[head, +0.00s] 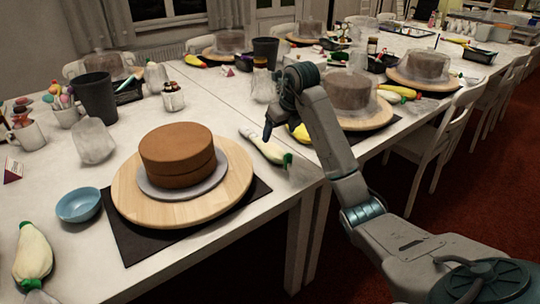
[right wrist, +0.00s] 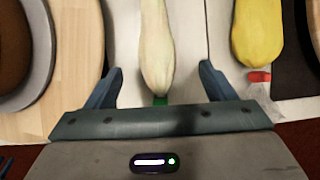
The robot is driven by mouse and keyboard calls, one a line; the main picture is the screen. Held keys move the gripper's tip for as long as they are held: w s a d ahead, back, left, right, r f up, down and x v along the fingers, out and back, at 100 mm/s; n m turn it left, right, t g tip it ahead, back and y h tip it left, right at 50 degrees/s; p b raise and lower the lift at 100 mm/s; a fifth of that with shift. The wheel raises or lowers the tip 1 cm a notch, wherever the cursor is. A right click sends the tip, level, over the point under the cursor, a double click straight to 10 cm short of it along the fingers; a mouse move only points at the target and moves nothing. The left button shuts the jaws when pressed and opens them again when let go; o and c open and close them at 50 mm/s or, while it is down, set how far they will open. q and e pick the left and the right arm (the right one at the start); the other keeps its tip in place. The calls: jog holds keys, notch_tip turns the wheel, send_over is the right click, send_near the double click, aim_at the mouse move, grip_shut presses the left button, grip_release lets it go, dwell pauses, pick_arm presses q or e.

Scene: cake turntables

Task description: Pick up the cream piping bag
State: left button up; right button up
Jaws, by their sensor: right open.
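A cream piping bag (head: 264,147) with a green end lies on the white table, just right of the wooden turntable. A second cream bag (head: 33,254) with a green end lies at the front left. My right gripper (head: 268,131) is over the first bag. In the right wrist view that cream piping bag (right wrist: 157,45) lies lengthwise, its green end nearest the palm. There my right gripper (right wrist: 161,73) is open, one finger on each side of the bag and nothing held. I cannot tell how high the fingers are above the table. My left gripper is not in view.
A brown cake (head: 177,153) stands on the wooden turntable (head: 228,195) to the left. A yellow bag (right wrist: 257,28) lies close on the right. A blue bowl (head: 78,205) and a dark cup (head: 97,98) are farther left. The table edge is near the bag's green end.

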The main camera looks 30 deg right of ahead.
aim_at(273, 145)
jog(key=x, duration=0.8)
jog(key=shift+w+a+f, duration=0.25)
jog(key=shift+r, duration=0.1)
jog(key=c, duration=0.7)
